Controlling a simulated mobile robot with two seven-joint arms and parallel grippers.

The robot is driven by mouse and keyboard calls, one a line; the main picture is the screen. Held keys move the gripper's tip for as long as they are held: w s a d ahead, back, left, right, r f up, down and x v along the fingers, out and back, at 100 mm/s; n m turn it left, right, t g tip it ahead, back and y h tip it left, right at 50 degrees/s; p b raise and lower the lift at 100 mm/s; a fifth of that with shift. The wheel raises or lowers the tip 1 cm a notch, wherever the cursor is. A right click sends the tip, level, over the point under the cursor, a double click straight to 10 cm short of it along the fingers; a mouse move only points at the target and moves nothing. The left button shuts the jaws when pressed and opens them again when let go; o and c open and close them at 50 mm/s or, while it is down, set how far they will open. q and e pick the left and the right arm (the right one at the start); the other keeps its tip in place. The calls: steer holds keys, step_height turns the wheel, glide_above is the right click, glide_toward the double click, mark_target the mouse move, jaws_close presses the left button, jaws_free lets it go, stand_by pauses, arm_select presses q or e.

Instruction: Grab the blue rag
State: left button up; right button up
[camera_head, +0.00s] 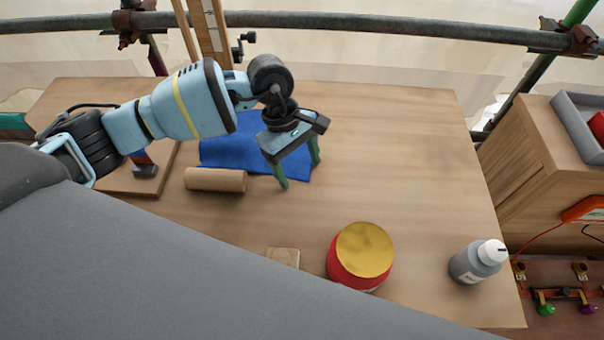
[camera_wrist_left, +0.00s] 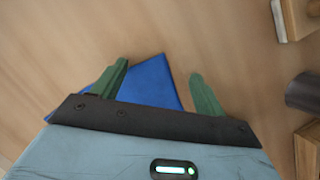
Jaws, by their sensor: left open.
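The blue rag (camera_head: 233,152) lies flat on the wooden table, left of its middle, in the head view. My left arm and gripper hide part of it. My left gripper (camera_head: 299,174) is open and empty, with its green fingers pointing down over the rag's right edge. In the left wrist view, a corner of the blue rag (camera_wrist_left: 152,84) shows between the two open fingers of the left gripper (camera_wrist_left: 158,78). I cannot tell how high the fingertips are above the cloth. My right gripper is not in view.
A wooden cylinder (camera_head: 215,179) lies at the rag's near edge. A red pot with a gold top (camera_head: 364,250), a small wooden block (camera_head: 283,257) and a grey bottle with a white cap (camera_head: 478,261) stand nearer. The table's right half (camera_head: 400,150) is mostly clear.

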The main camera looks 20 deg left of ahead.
arm_select(q)
steer(key=shift+f, duration=0.1)
steer(key=shift+c, duration=0.3)
steer(key=shift+s, duration=0.1)
jaws_close()
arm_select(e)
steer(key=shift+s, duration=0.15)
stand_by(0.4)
